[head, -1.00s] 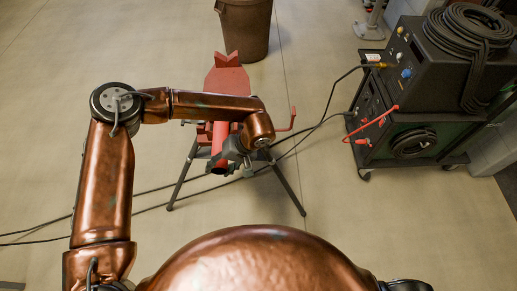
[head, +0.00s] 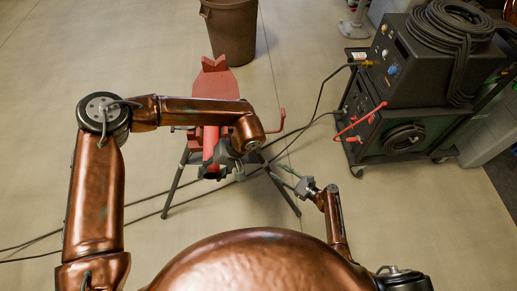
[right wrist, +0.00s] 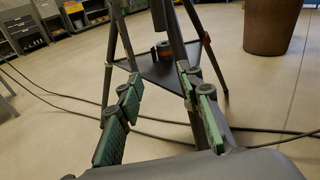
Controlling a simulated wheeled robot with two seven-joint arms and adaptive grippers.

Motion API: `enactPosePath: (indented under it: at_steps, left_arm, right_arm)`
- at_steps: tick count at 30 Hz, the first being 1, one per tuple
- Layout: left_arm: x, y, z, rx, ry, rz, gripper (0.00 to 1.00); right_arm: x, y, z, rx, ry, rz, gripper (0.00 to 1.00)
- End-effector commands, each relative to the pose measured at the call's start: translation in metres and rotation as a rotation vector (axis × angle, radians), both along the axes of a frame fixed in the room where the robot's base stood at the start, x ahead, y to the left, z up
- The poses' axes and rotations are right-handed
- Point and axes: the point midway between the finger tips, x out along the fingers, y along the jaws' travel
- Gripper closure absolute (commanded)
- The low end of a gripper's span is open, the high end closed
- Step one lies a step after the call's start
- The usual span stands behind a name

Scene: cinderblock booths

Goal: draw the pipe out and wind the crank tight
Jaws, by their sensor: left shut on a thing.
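A red pipe (head: 210,145) lies lengthwise in the red tripod vise (head: 219,88). My left gripper (head: 226,166) is shut at the pipe's near end; the wrist hides part of the hold. The red crank (head: 283,120) sticks out on the vise's right side, with nothing touching it. My right gripper (head: 282,176) is open and empty, low and to the right of the vise, apart from the crank. In the right wrist view its green-padded fingers (right wrist: 165,115) are spread, with the tripod legs beyond them.
A brown bin (head: 230,35) stands behind the vise. A black welding cart (head: 405,125) with coiled cables stands at right. Cables (head: 130,205) cross the floor under the tripod (head: 175,187). Open floor lies to the left.

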Motion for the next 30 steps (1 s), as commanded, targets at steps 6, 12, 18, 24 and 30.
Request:
enactPosePath:
  at_steps: [6,12,18,24,30]
  left_arm:
    - [0.000,0.000,0.001,0.001,-0.002,0.001,1.00]
    - [0.000,0.000,0.001,0.001,-0.002,0.001,1.00]
    - [0.000,0.000,0.001,0.001,-0.001,0.001,1.00]
    - [0.000,0.000,0.000,0.001,-0.001,0.001,1.00]
    - [0.000,0.000,0.000,0.001,-0.001,0.001,1.00]
  right_arm:
    - [0.021,0.006,0.052,0.147,-0.027,0.002,0.66]
    - [0.038,0.022,0.056,0.159,-0.030,0.004,0.66]
    - [0.066,0.051,0.056,0.156,-0.029,0.004,0.66]
    - [0.091,0.075,0.055,0.155,-0.028,0.003,0.66]
    - [0.103,0.086,0.054,0.153,-0.028,0.001,0.66]
